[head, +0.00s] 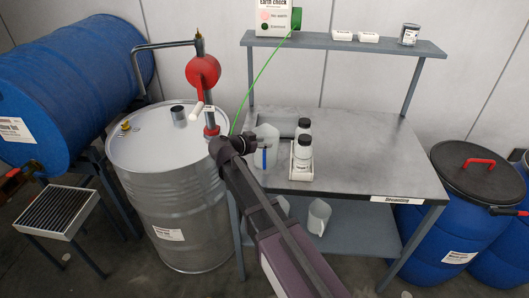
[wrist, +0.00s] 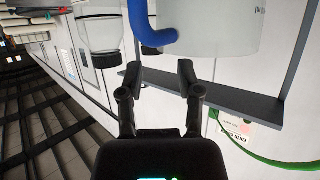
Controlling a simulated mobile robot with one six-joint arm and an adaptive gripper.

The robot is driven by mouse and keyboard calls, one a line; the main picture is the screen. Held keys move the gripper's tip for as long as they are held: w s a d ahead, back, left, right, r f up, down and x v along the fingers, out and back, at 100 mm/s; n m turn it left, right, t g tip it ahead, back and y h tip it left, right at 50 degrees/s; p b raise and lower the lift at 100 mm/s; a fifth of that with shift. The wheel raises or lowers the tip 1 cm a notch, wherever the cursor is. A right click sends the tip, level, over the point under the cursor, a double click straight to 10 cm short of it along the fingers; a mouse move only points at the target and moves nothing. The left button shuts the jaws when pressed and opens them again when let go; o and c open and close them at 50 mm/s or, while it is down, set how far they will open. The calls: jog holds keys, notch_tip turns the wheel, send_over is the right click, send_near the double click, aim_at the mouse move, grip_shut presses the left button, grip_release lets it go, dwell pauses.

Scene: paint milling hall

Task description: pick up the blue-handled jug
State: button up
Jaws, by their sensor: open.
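The jug (head: 266,140) is a pale translucent vessel on the left part of the metal bench (head: 365,150), partly behind my arm. Its blue handle (head: 264,157) shows as a narrow upright strip. In the wrist view the jug's body (wrist: 212,30) fills the top, with the blue handle (wrist: 148,28) curving along its left side. My gripper (wrist: 160,80) is open, and nothing shows between its fingers. The lower end of the handle lies just beyond the fingertips, apart from them in the picture. In the head view my gripper (head: 229,146) is left of the jug.
White bottles with black caps (head: 303,150) stand in a tray right of the jug. A steel drum (head: 170,180) with a red pump (head: 203,72) is close on the left. A green cable (head: 262,75) hangs from the earth check box (head: 277,17). The bench's right side is clear.

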aim_at(274, 141)
jog(key=shift+b+x, duration=1)
jog(key=shift+x, duration=1.75)
grip_shut()
